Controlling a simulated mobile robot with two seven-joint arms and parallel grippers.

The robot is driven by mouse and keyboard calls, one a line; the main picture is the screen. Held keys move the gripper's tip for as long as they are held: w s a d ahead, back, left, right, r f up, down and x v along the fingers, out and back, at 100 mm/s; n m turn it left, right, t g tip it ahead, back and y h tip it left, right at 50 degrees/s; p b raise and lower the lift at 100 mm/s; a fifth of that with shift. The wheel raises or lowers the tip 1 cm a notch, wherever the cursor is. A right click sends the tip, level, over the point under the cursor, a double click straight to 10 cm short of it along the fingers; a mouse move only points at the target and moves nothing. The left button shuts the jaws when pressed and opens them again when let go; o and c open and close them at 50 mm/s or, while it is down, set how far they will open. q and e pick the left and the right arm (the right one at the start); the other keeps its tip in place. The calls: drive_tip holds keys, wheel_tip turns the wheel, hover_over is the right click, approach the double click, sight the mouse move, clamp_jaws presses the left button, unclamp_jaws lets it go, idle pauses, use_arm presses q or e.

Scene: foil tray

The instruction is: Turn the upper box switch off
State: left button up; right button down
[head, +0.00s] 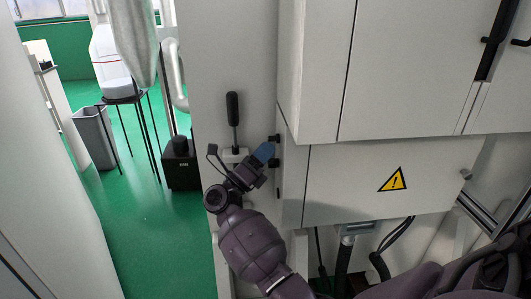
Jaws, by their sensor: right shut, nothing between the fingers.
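A switch lever with a black handle (232,108) stands upright on a thin shaft above a pale base, on the panel left of the grey cabinet; I take it as the upper box switch. My right gripper (264,152) is shut and empty, its blue fingertips pointing up and right. It is below and right of the black handle, close to the lever's base and to the dark fittings on the cabinet's left edge. I cannot tell whether it touches any of them. The gripper body partly hides the lever's base. My left gripper is not in view.
A box front with a yellow warning triangle (393,180) is right of my gripper, under a larger cabinet (400,70). A second dark lever (320,262) and black cables (392,240) are below. Open green floor (150,240) with a stool and grey bin (94,138) is at left.

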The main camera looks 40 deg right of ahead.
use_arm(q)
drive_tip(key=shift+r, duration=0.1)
use_arm(e)
drive_tip(key=shift+r+n+p, duration=0.15)
drive_tip(key=shift+n+p, duration=0.2)
drive_tip(key=shift+n, duration=0.05)
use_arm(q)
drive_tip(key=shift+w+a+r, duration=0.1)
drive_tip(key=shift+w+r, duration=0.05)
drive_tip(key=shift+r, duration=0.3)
use_arm(e)
drive_tip(key=shift+n+t+y, duration=0.3)
drive_tip(key=shift+n+t, duration=0.1)
drive_tip(key=shift+t, duration=0.2)
use_arm(q)
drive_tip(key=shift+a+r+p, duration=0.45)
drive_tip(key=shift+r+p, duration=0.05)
drive_tip(key=shift+p, duration=0.3)
use_arm(e)
drive_tip(key=shift+s+r+n+t, duration=0.1)
drive_tip(key=shift+r+n+t, duration=0.1)
drive_tip(key=shift+n+t, duration=0.35)
